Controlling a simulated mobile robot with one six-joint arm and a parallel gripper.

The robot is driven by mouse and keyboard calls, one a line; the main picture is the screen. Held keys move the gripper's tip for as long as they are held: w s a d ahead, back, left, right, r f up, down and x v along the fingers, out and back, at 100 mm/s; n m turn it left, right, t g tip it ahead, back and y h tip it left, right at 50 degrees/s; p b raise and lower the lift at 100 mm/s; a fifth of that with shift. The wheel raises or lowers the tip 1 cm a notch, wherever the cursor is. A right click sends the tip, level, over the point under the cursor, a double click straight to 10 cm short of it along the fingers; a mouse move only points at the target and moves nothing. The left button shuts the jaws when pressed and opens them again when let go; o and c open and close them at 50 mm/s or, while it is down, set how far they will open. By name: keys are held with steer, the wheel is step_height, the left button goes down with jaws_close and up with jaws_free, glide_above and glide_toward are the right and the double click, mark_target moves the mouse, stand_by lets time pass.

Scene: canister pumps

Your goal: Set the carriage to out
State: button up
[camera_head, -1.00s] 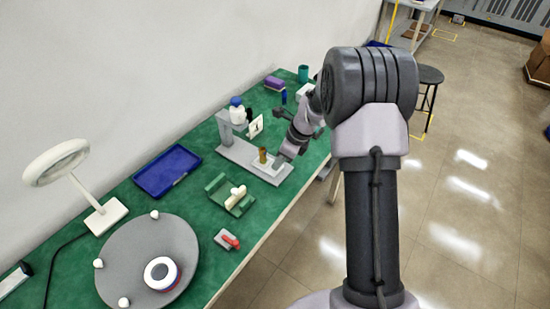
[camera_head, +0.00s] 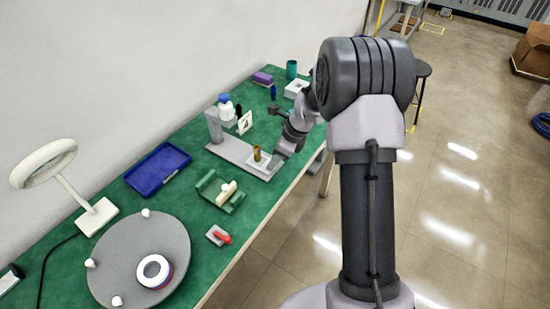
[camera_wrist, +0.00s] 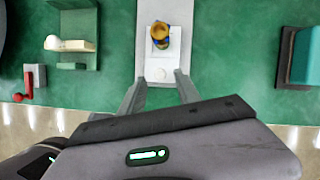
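The carriage is a pale plate (camera_head: 260,166) on a long light-grey rail (camera_head: 232,148), near the rail's end at the table's front edge. An amber vial (camera_head: 257,153) stands upright on it. In the wrist view the plate (camera_wrist: 174,50) carries the amber vial (camera_wrist: 160,35) and a round white knob (camera_wrist: 160,74) at its near end. My gripper (camera_wrist: 161,82) is open, its two fingers apart on either side of the plate's near end, close to the knob. I cannot tell whether they touch anything.
A green cradle with a cream piece (camera_head: 227,191) and a grey block with a red lever (camera_head: 219,236) stand left of the rail. A blue tray (camera_head: 158,169), grey turntable (camera_head: 125,252) and lamp (camera_head: 45,165) are farther left.

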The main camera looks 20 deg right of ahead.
steer(key=p+v, duration=0.6)
steer(key=v, duration=1.1)
steer(key=s+a+r+n+t+h, duration=0.1)
steer(key=s+a+r+n+t, duration=0.1)
steer(key=s+a+r+n, duration=1.3)
steer(key=s+a+f+n+t+b, duration=0.1)
steer(key=s+f+n, duration=0.1)
steer(key=s+n, duration=0.4)
steer(key=s, duration=0.4)
steer(key=shift+s+f+n, duration=0.25)
steer(key=shift+s+n, duration=0.05)
steer(key=shift+s, duration=0.05)
steer(key=shift+a, duration=0.1)
